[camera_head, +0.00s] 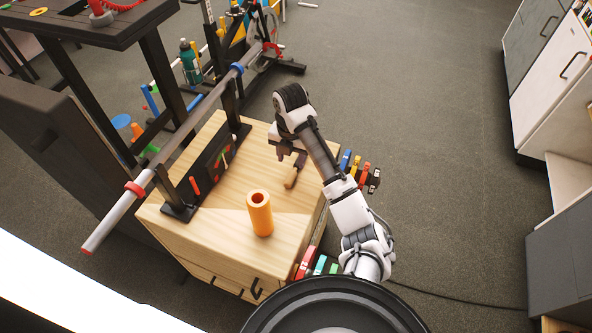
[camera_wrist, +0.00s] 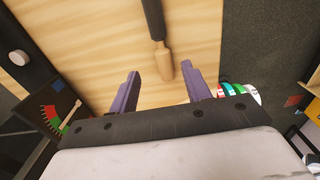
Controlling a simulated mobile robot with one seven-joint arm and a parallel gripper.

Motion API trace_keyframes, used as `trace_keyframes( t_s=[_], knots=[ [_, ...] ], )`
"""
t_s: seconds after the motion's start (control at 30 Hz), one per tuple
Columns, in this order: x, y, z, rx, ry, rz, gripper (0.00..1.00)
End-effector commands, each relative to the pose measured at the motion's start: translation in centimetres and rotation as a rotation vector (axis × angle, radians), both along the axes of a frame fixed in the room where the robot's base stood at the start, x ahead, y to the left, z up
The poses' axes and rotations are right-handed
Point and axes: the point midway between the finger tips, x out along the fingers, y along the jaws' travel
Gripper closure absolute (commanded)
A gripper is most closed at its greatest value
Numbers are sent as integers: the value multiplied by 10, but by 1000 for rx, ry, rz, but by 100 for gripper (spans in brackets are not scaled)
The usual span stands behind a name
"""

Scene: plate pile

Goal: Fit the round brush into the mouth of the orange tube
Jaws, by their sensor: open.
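The orange tube (camera_head: 263,221) stands upright on the light wooden cabinet top, its round mouth open upward. The round brush (camera_head: 291,179) lies on the same top, behind the tube and a little to the right. In the wrist view the brush (camera_wrist: 163,62) shows a pale wooden part and a dark part running out at the top edge. My gripper (camera_head: 288,152) is at the brush, open and empty. In the wrist view its two purple fingers (camera_wrist: 160,70) are apart, with the wooden end between them in the picture. The tube is not in the wrist view.
A black frame with a long grey bar (camera_head: 205,105) stands along the left of the cabinet top (camera_head: 190,222). A dark panel with a coloured gauge (camera_head: 217,163) is beside it. Coloured items (camera_head: 357,170) hang at the right side. The top around the tube is clear.

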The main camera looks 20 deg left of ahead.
Motion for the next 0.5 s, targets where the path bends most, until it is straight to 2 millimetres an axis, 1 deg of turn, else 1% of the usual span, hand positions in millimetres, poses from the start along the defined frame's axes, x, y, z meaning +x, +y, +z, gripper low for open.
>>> trace_keyframes(
  t_s=[0.03,0.17,0.23,0.4,0.5],
  knots=[
    [-1,1,-7,2,2,0,52],
    [-1,0,-12,1,0,0,52],
    [-1,-1,-20,1,2,-1,52],
    [-4,-4,-47,2,4,-1,52],
    [-3,-5,-57,1,1,-2,52]
  ],
)
